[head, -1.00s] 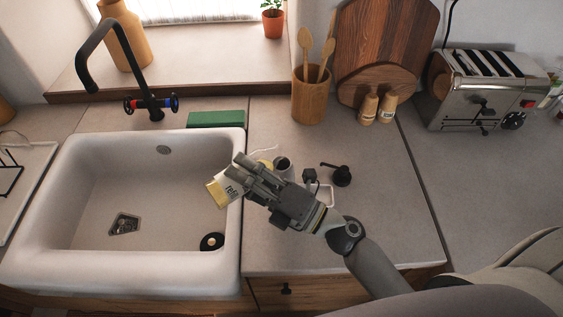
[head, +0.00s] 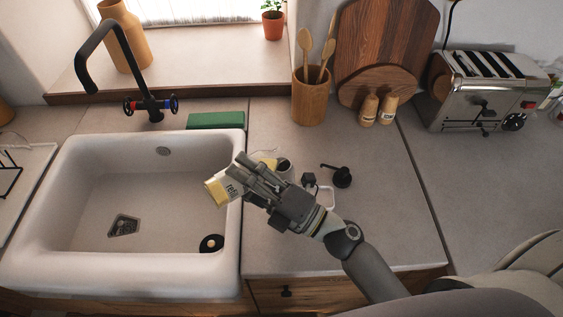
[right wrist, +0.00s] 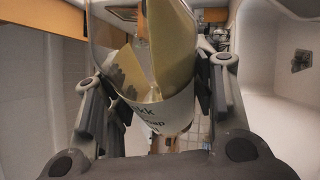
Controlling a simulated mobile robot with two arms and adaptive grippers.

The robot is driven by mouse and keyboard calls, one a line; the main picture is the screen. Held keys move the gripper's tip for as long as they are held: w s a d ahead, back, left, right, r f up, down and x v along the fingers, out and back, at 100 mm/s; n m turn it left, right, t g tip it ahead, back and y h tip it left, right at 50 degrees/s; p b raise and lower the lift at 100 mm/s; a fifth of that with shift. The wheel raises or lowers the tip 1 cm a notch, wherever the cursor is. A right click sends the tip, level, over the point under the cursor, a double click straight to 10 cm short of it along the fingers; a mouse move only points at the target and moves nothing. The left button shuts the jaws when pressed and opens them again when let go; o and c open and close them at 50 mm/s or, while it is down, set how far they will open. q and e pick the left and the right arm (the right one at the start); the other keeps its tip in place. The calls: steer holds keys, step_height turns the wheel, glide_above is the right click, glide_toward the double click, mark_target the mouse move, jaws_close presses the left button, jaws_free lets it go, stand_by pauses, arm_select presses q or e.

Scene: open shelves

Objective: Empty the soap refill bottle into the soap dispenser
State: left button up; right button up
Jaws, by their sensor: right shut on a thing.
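In the right wrist view the bottle (right wrist: 165,60) fills the space between the fingers. What seems to be the soap dispenser (head: 284,166), a light container with a dark open top, stands just behind the gripper and is partly hidden. A black pump head (head: 341,177) lies on the counter to the right. I cannot tell whether soap is flowing. My left gripper is not in view.
The white sink (head: 150,275) is to the left, with a green sponge-like block (head: 216,120) behind it. A wooden utensil cup (head: 309,97), two small bottles (head: 368,108), cutting boards (head: 388,40) and a toaster (head: 480,92) stand at the back. The right counter is mostly clear.

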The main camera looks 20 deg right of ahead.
mark_target(260, 156)
steer(key=shift+d+r+m+t, duration=0.1)
steer(key=shift+r+m+t, duration=0.25)
steer(key=shift+m, duration=0.25)
steer(key=shift+s+a+r+m, duration=0.1)
steer(key=shift+a+r+m, duration=0.15)
steer(key=shift+a+m, duration=0.15)
stand_by(0.7)
steer(key=shift+d+r+m+t+h+p, duration=0.2)
steer(key=shift+d+r+m+t+h, duration=0.15)
steer(key=shift+r+m+t, duration=0.5)
steer(key=shift+d+r+m+t+h+p, duration=0.2)
steer(key=shift+d+r+m+t+h, duration=0.15)
steer(key=shift+m, duration=0.9)
